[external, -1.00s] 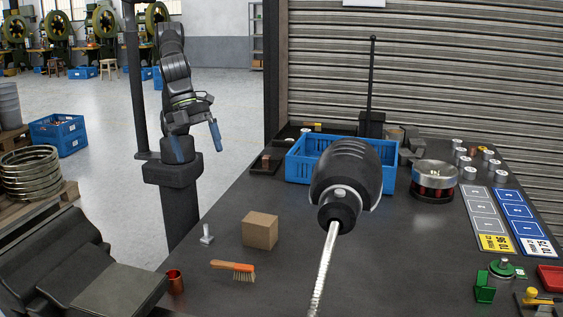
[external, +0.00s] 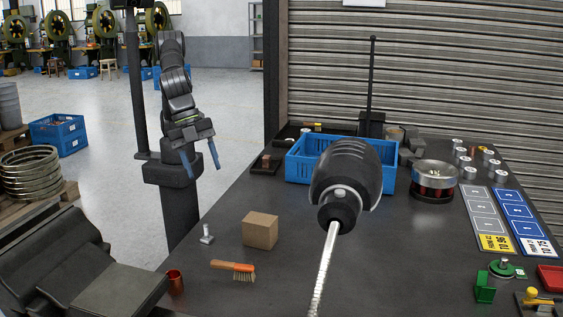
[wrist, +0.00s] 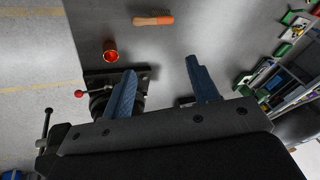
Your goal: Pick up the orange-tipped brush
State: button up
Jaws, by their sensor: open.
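The brush (external: 233,269) lies on the dark table near its front left. It has an orange handle end and bristles at its right end. In the wrist view the brush (wrist: 153,20) is at the top, beyond my fingertips and between their lines. My gripper (external: 201,161) is open and empty, high at the left, off the table's left edge and well away from the brush. In the wrist view my gripper (wrist: 162,72) shows two blue fingers spread apart.
A blue crate (external: 300,165) is further back. A large dark tool with a metal shaft (external: 325,265) looms in the foreground, right of the brush.

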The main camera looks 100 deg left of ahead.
jog(key=w+d+f+n+y, duration=0.1)
jog(key=w+d+f+n, duration=0.1)
jog(key=f+n, duration=0.35)
jog(key=w+d+f+n+y, duration=0.1)
jog(key=w+d+f+n, duration=0.25)
jog(key=n, duration=0.55)
send_near(240, 265)
jog(key=shift+m, duration=0.25)
jog(key=x, duration=0.5)
jog(key=shift+w, duration=0.25)
jog(key=shift+s+x, duration=0.15)
jog(key=shift+x, duration=1.15)
jog(key=shift+s+x, duration=0.15)
jog(key=shift+x, duration=1.2)
jog(key=shift+a, duration=0.1)
jog(key=c, duration=1.1)
